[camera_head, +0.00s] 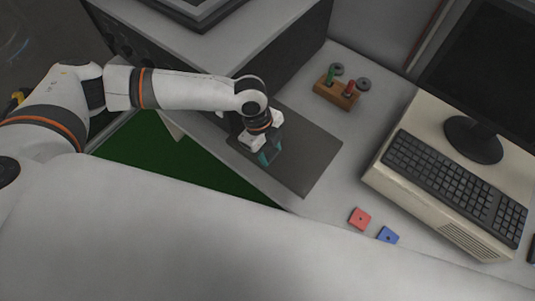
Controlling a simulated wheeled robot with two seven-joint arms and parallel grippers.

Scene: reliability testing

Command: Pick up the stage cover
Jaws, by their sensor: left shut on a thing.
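My left gripper (266,153) reaches in from the left and points down over a dark grey mat (312,168) on the white table. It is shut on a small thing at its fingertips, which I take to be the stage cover. The fingers and wrist hide most of that thing, so its shape is not clear. Teal shows at the fingertips, and I cannot tell how much of it is finger and how much is the held thing. I cannot tell whether it touches the mat. My right gripper is not in view.
A red square plate (360,218) and a blue one (388,235) lie at front right. A wooden block (336,93) with green and red pegs stands behind the mat. A keyboard (455,182) rests on a beige case at right. A large dark-sided box (282,72) stands behind the arm.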

